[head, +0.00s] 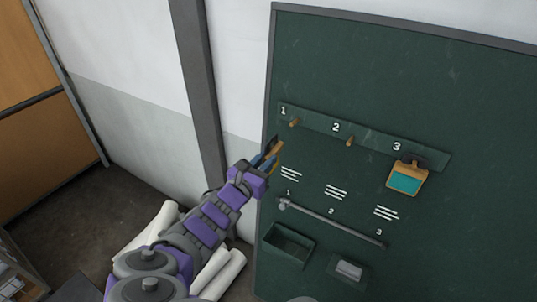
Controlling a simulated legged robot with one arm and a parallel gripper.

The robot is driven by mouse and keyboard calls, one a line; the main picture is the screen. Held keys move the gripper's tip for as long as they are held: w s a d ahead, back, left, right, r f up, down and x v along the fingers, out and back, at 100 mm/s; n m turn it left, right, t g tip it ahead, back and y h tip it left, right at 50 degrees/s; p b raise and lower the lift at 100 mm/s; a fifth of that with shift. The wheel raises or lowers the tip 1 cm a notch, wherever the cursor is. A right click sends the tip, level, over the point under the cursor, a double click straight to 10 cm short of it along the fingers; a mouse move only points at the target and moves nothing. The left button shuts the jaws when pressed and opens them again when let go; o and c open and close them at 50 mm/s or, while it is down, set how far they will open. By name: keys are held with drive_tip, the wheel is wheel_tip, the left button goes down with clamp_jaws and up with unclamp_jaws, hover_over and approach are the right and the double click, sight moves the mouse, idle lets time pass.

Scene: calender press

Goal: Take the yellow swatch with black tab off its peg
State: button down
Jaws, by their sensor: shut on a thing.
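My gripper (266,166) is in front of the left edge of the green board, below peg 1, and is shut on a thin tan piece (273,152). Blue and dark parts show beside it. The piece is seen nearly edge-on, so I cannot tell whether it is the yellow swatch with black tab. Peg 1 (294,122) and peg 2 (349,141) are bare. A swatch with an orange-yellow border, a teal middle and a dark top (407,179) hangs at peg 3, away from my gripper.
The green board (460,90) is on the wall. Below the pegs are a grey rail (335,223), an open dark bin (287,246) and a small tray with a light block (349,270). A grey post (200,90) is on the left.

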drive_tip(key=shift+s+a, duration=0.3)
drive_tip(key=shift+a, duration=0.1)
drive_tip(key=shift+r, duration=0.1)
idle(0.3)
drive_tip(key=shift+a+r+p, duration=0.2)
drive_tip(key=shift+a+p, duration=0.05)
drive_tip(key=shift+p, duration=0.3)
drive_tip(key=shift+d, duration=0.15)
drive_tip(key=shift+s, duration=0.15)
drive_tip(key=p+v, duration=0.1)
drive_tip(key=v, duration=0.1)
drive_tip(key=p+v, duration=0.1)
drive_tip(key=v, duration=0.1)
drive_tip(key=shift+r, duration=0.4)
idle(0.5)
